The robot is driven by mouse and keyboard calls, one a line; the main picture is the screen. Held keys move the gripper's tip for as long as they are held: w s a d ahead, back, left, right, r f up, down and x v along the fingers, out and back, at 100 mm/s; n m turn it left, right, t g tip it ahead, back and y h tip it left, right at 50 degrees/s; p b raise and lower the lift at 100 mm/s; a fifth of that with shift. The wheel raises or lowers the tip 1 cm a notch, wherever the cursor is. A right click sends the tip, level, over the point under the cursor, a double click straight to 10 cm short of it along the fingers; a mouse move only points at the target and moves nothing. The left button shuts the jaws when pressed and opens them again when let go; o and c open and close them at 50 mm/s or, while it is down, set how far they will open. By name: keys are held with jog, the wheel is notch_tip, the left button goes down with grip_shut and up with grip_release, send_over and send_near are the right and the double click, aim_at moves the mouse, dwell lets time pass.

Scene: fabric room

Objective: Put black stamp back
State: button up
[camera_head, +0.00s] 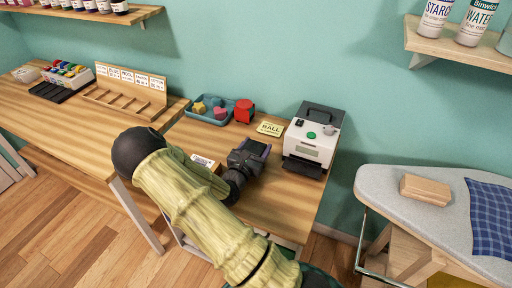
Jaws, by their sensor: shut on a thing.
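My gripper (243,165) is low over the right part of the wooden desk, at the end of my yellow-sleeved arm. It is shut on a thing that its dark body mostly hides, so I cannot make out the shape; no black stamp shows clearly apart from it. An open dark pad with a purple-grey face (256,147) lies just beyond my gripper; I cannot tell whether they touch. A wooden rack (125,98) with empty-looking slots and a labelled back panel stands farther left on the desk.
A small box with a white label (203,162) lies left of my gripper. A white machine (312,140) stands to the right. Behind are a teal tray (208,112) with coloured pieces, a red item (244,111) and a yellow card (270,129). An ironing board (385,185) is far right.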

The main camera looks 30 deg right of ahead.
jog(key=shift+f, duration=0.1)
jog(key=o, duration=1)
jog(key=v, duration=1.2)
jog(key=shift+b, duration=0.3)
